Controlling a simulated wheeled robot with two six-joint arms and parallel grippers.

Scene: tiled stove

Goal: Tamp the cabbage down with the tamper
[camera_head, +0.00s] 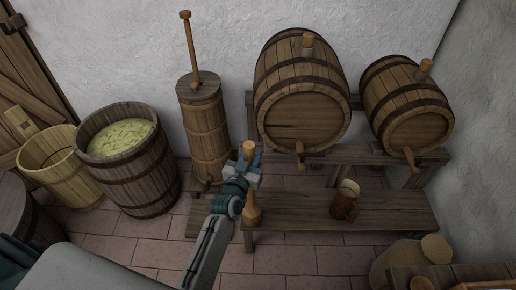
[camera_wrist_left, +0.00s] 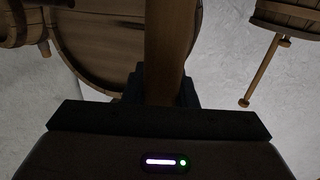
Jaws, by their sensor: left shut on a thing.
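The shredded, pale green cabbage (camera_head: 121,138) fills the wooden tub (camera_head: 139,177) at the left, close to its rim. My left gripper (camera_head: 250,172) is shut around the upright shaft of the wooden tamper (camera_head: 252,213). The tamper's wider foot shows below the gripper, in front of the low bench; I cannot tell whether it touches the bench. The tamper is well to the right of the tub. The left wrist view shows the shaft (camera_wrist_left: 167,45) between the fingers. My right gripper is not in view.
A tall churn (camera_head: 205,125) with an upright rod stands between the tub and the gripper. Two barrels (camera_head: 302,98) rest on a rack. A mug (camera_head: 345,200) is on the low bench (camera_head: 395,212). An empty-looking light tub (camera_head: 60,165) stands at the far left.

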